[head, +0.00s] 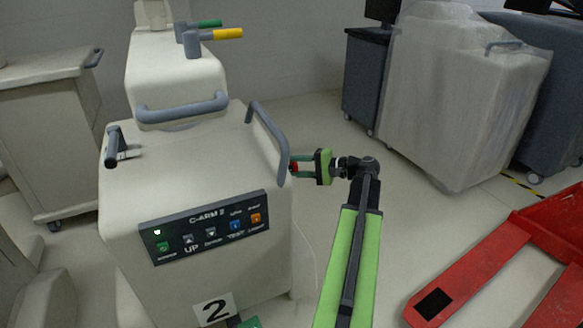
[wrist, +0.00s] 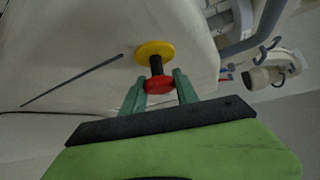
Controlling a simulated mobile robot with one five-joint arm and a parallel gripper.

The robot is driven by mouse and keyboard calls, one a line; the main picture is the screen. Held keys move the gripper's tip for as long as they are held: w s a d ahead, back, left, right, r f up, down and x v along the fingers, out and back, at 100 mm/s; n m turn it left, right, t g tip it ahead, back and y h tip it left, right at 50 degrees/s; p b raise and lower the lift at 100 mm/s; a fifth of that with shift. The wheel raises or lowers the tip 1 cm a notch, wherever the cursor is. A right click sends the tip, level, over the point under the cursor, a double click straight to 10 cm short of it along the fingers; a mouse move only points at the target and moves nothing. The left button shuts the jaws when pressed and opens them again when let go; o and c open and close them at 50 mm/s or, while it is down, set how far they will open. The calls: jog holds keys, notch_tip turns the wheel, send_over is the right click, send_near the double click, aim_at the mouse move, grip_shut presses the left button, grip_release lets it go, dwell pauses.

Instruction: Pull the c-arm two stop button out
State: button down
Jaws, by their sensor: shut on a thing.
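The C-arm 2 cart (head: 190,195) is a cream unit with a dark control panel (head: 205,228) marked C-ARM 2 and a number 2 plate below it. The stop button (wrist: 159,87) has a red cap on a black stem, with a yellow disc (wrist: 155,50) against the cart's side. A length of black stem shows between cap and disc. My gripper (head: 297,167) is at the cart's right side, its green fingers shut around the red cap. In the wrist view my gripper (wrist: 160,77) has one finger on each side of the cap. In the head view the button is mostly hidden.
A grey handle (head: 268,135) rises from the cart just above my gripper. A plastic-covered cart (head: 460,95) stands at the back right. A red pallet-truck fork (head: 470,275) lies on the floor at right. Another cream cart (head: 45,130) stands at left. Floor between is clear.

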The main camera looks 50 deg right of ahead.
jog(key=shift+s+d+f, duration=0.1)
jog(key=shift+s+d, duration=0.1)
jog(key=shift+d, duration=0.1)
jog(key=c, duration=0.9)
grip_release()
jog(key=p+v, duration=0.3)
jog(key=v, duration=1.4)
jog(key=shift+s, duration=0.2)
